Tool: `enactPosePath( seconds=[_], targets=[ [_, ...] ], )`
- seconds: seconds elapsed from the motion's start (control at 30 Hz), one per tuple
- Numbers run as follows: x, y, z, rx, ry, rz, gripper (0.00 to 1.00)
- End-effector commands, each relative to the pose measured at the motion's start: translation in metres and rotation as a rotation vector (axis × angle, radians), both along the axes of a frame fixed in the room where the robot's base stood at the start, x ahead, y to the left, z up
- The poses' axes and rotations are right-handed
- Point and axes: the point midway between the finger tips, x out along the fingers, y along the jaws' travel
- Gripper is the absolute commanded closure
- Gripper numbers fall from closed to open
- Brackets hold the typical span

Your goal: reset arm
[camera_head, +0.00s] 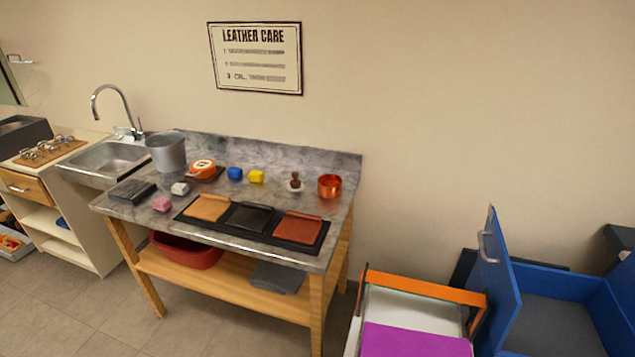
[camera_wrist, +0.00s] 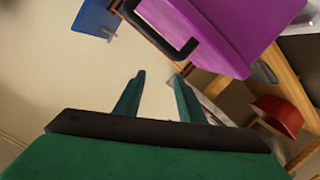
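My gripper (camera_wrist: 159,78) shows only in the wrist view. Its two teal fingers stand apart with nothing between them. Beyond the fingertips is a purple thing (camera_wrist: 215,30) with a dark handle, seen tilted. My arm and gripper do not show in the head view.
The grey-topped bench (camera_head: 300,163) holds a dark tray with leather pieces, a bucket (camera_head: 166,152), a copper cup (camera_head: 329,186) and small blocks. A red basin (camera_head: 187,250) sits on its lower shelf. At right are a caddy with an orange handle (camera_head: 420,286) and an open blue chest (camera_head: 498,280).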

Motion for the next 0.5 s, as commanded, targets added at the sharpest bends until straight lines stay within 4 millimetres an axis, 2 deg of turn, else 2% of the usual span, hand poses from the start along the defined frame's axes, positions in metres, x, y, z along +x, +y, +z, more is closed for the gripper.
enactPosePath(
  seconds=[0.03,0.2,0.33,0.5],
  targets=[
    [-0.013,0.018,-0.009,0.027,0.009,0.041,0.64],
    [-0.052,0.077,-0.024,0.137,0.007,0.159,0.64],
    [-0.086,0.118,-0.028,0.238,-0.001,0.225,0.64],
    [-0.132,0.165,-0.022,0.384,-0.021,0.280,0.64]
  ],
)
